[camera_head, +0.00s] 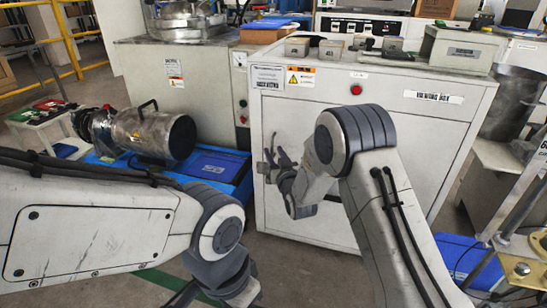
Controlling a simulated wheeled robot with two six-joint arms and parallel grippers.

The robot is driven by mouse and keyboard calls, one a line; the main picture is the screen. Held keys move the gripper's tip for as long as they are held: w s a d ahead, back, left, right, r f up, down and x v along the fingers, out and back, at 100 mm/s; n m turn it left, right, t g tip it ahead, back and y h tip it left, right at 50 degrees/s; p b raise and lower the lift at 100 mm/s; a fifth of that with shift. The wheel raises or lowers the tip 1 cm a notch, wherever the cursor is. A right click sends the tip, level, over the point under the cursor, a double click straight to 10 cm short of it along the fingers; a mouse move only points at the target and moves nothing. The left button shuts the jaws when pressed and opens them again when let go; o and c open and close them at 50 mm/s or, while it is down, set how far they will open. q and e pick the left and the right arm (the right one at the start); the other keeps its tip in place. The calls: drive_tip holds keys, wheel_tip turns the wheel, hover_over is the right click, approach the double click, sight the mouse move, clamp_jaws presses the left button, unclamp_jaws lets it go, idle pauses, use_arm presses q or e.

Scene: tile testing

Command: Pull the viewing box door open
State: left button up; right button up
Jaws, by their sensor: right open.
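The viewing box (420,92) is a large off-white cabinet in the middle of the head view. Its pale front door (440,140) looks shut, flush with the cabinet. A small handle (262,167) shows at the door's left edge. My right gripper (276,152) is in front of the door's left side, close to the handle. Its dark fingers are apart and nothing shows between them. I cannot tell whether they touch the handle. My right forearm hides part of the door.
Small grey boxes and a larger grey case (462,50) stand on the viewing box. A metal cylinder (155,132) lies on a blue platform to its left, beside a blue case (208,163). A metal stand (522,268) and a blue box (465,262) are at the lower right.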

drive_tip(key=shift+w+a, duration=0.2)
drive_tip(key=shift+w, duration=0.5)
clamp_jaws()
idle(1.0)
